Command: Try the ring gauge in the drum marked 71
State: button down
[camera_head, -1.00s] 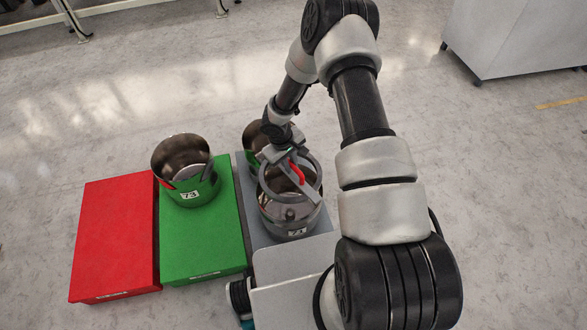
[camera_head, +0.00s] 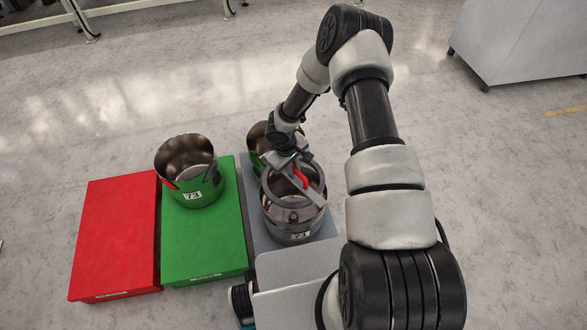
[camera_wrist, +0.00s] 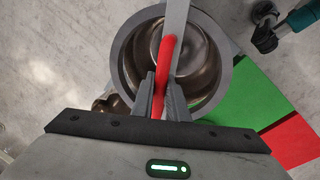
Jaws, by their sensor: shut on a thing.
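My gripper (camera_head: 298,174) is shut on the red handle (camera_wrist: 168,55) of the ring gauge, a grey ring with a flat bar (camera_head: 315,195) across it. The ring is over the mouth of the steel front drum (camera_head: 285,224) on the grey platform. I cannot tell whether it touches the rim. In the wrist view the ring (camera_wrist: 119,62) surrounds the view into the drum.
The green platform (camera_head: 205,245) has bare room in front of its drum. The red platform (camera_head: 112,240) at the left is empty. The grey platform (camera_head: 247,205) lies close beside the green one. A grey cabinet (camera_head: 520,45) stands far off at the right.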

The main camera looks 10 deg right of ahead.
jog(key=shift+b+x, duration=0.45)
jog(key=shift+x, duration=0.6)
jog(key=shift+a+f+b, duration=0.2)
jog(key=shift+f+b, duration=1.95)
jog(key=shift+b, duration=0.15)
jog(key=c, duration=1.7)
grip_release()
jog(key=shift+s, duration=0.1)
jog(key=shift+o, duration=0.2)
jog(key=p+v, duration=0.5)
jog(key=v, duration=1.2)
jog(key=w+d+p+v, duration=0.1)
jog(key=p+v, duration=0.3)
jog(key=v, duration=0.3)
send_over(294, 181)
jog(key=a, duration=0.3)
jog(key=shift+d+r, duration=0.15)
jog(key=shift+r, duration=0.1)
